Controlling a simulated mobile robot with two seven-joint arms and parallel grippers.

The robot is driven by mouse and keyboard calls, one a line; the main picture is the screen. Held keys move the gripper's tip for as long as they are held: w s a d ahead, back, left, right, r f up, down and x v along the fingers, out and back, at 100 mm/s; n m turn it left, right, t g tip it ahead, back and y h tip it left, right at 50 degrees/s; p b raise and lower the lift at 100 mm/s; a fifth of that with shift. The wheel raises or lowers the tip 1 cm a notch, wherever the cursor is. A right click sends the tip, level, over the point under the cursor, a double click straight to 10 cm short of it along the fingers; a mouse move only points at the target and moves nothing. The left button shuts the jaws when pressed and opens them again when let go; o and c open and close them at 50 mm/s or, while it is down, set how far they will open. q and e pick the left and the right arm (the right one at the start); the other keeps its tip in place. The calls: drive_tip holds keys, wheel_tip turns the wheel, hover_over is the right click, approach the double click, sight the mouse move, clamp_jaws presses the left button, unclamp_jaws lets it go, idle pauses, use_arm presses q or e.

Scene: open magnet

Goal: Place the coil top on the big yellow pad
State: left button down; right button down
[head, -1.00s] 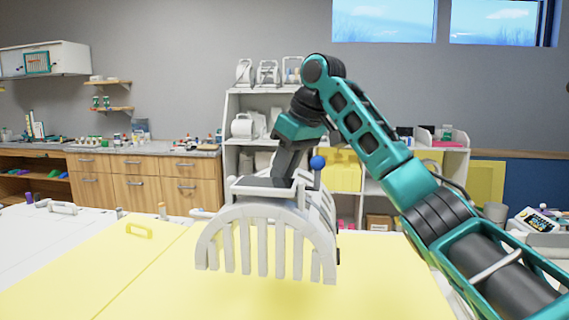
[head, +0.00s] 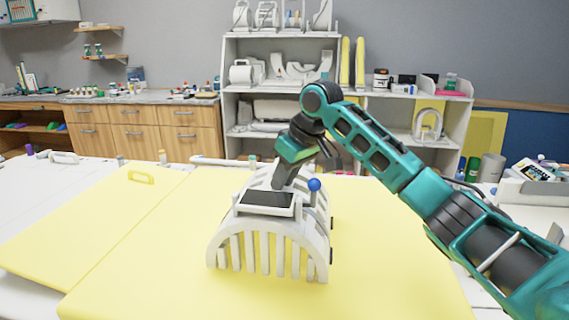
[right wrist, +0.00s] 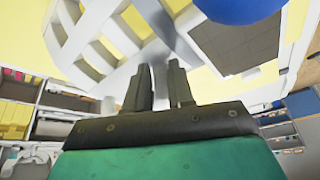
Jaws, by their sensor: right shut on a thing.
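The coil top (head: 268,250) is a white, slatted half-cylinder with a dark plate on its crown and a blue ball (head: 314,185) on a short post. It is upright over the big yellow pad (head: 390,265). Its lower edge looks very close to the pad; I cannot tell whether it touches. My right gripper (head: 284,180) is shut on the coil top's upper part, behind the dark plate. In the right wrist view, the fingers (right wrist: 160,80) reach the white frame (right wrist: 105,45); the exact grip point is partly hidden. My left gripper is not in view.
A second yellow panel with a yellow handle (head: 141,177) lies to the left. A white shelf unit (head: 232,100) with white parts stands behind the table. Small bottles stand along the table's back edge. The pad is clear around the coil top.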

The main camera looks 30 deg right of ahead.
drive_tip(key=shift+f, duration=0.55)
drive_tip(key=c, duration=1.4)
unclamp_jaws()
drive_tip(key=shift+f, duration=0.15)
drive_tip(key=o, duration=0.4)
drive_tip(key=v, duration=1.2)
